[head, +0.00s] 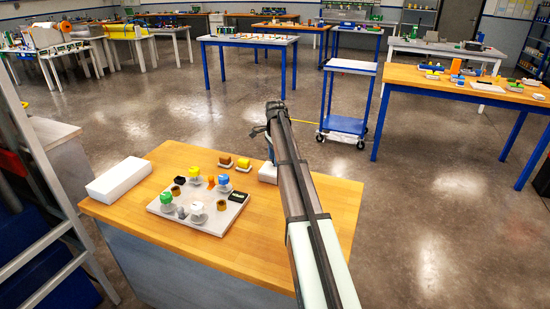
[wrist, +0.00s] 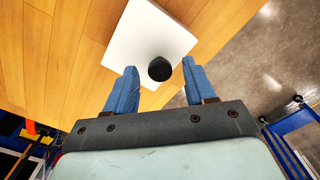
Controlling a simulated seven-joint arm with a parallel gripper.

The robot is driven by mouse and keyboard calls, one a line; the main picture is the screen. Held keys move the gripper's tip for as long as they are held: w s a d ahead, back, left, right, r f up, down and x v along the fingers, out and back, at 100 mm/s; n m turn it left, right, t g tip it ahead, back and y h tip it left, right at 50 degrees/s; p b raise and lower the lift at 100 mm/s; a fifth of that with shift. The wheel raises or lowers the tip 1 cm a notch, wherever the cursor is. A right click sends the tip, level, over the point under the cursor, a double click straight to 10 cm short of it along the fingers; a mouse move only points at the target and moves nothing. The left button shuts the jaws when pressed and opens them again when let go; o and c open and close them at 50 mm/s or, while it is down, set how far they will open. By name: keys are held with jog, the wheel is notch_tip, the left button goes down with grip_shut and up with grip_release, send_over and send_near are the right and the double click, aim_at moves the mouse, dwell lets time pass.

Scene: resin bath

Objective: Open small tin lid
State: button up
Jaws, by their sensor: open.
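My gripper (wrist: 159,65) is open, with one blue finger on each side of the dark piece and visible gaps to both. In the head view the white object (head: 267,174) stands near the table's far right edge, partly hidden by my arm, and my gripper is above it.
The wooden table (head: 330,205) holds a light board (head: 171,213) with several small coloured-topped pieces. A white box (head: 119,179) lies at the left. Two small pieces, brown (head: 225,160) and yellow (head: 243,163), sit behind the board. A blue cart (head: 345,123) stands beyond the table.

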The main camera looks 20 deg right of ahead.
jog(key=shift+c, duration=0.4)
grip_shut()
dwell(0.4)
